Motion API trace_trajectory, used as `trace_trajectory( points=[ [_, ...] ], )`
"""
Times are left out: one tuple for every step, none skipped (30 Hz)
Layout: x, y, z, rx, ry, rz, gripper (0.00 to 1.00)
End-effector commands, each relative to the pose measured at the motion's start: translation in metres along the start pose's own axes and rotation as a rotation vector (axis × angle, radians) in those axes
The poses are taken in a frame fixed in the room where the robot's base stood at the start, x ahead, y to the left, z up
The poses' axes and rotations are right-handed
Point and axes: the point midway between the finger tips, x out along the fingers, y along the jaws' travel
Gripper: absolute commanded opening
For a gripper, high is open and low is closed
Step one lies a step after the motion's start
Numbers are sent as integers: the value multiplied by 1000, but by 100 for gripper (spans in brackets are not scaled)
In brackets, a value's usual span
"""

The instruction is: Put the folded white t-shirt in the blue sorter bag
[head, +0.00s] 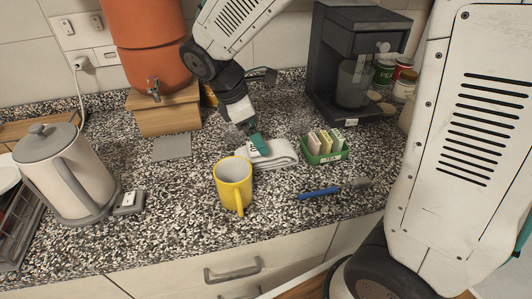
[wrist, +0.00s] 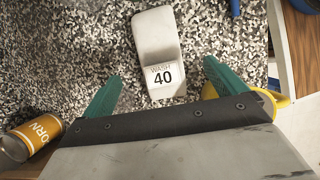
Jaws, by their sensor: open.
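A folded white cloth (head: 280,156), which looks like the folded t-shirt, lies on the speckled counter behind the yellow mug. In the wrist view the white piece (wrist: 157,38) carries a printed label reading "WASH 40" at its near end. My gripper (head: 257,146) is at the cloth's left end, pointing down. In the wrist view my gripper (wrist: 161,80) is open, with a green finger on each side of the labelled end. Nothing is held. I cannot tell how high the fingertips are above the counter.
A yellow mug (head: 232,186) stands close in front of my gripper. A green box of packets (head: 325,149) is right of the cloth, and a blue-handled tool (head: 320,194) lies in front. A coffee machine (head: 355,65) and kettle (head: 68,170) flank the counter.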

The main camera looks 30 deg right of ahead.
Motion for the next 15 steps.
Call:
trace_trajectory(
  points=[
    [5,1,-2,-12,-4,-1,96],
    [8,2,-2,-15,-5,-1,96],
    [12,2,-2,-17,-6,-2,96],
    [16,2,-2,-17,-6,-3,96],
    [20,2,-2,-16,-6,-3,96],
    [24,2,-2,-15,-6,-3,96],
    [27,2,-2,-15,-6,-3,96],
    [30,2,-2,-15,-6,-3,96],
    [35,2,-2,-15,-6,-3,96],
    [39,2,-2,-15,-6,-3,96],
    [44,2,-2,-14,-6,-4,96],
    [51,2,-3,-14,-6,-5,96],
    [55,2,-3,-13,-6,-5,96],
    [60,2,-4,-12,-5,-4,96],
    [66,2,-3,-12,-6,-5,96]
  ],
)
